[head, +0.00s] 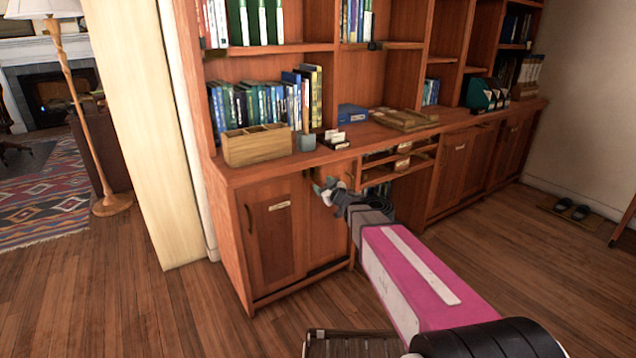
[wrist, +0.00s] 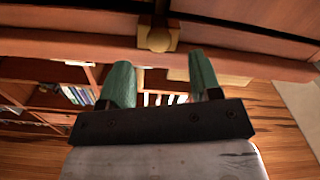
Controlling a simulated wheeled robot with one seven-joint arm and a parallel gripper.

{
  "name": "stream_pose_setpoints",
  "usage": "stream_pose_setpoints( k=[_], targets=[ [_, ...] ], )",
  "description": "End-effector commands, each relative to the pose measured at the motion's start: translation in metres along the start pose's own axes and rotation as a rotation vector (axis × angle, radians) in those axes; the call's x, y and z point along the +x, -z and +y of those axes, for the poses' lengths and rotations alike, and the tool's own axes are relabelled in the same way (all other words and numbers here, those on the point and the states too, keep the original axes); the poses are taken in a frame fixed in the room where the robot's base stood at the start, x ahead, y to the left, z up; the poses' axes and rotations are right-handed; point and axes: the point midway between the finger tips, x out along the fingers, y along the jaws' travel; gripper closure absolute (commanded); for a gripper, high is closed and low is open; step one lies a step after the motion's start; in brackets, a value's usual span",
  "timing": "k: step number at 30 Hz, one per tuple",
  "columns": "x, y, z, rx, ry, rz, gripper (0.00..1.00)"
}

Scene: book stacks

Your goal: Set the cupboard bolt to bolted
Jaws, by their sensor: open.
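The wooden cupboard (head: 273,240) forms the lower left part of the bookcase, and its doors look closed. In the wrist view a brass bolt (wrist: 158,38) with a squarish knob sits at the dark seam of the cupboard front. My gripper (head: 326,188) is at the upper right part of the cupboard front. In the wrist view its two green fingers (wrist: 161,68) are apart with nothing held. The knob shows just beyond the fingertips, between them; I cannot tell if they touch. In the head view the gripper hides the bolt, so its setting is unclear.
A wooden box (head: 257,147) and a small grey pot (head: 306,142) stand on the counter above the cupboard. Open compartments (head: 395,165) lie right of my gripper. A floor lamp (head: 108,203) stands at left.

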Motion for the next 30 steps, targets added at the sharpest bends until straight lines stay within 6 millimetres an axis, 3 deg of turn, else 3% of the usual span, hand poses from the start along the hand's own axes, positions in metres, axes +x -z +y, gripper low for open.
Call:
stream_pose_setpoints(
  k=[3,7,20,26,30],
  targets=[
    [-0.026,0.001,-0.001,0.000,-0.001,-0.002,0.42],
    [-0.041,0.000,-0.001,0.000,0.000,-0.001,0.42],
    [-0.045,-0.002,0.002,0.001,-0.010,-0.008,0.42],
    [-0.062,-0.018,0.026,0.026,-0.146,-0.116,0.42],
    [-0.091,-0.045,0.052,0.075,-0.301,-0.280,0.42]
  ],
)
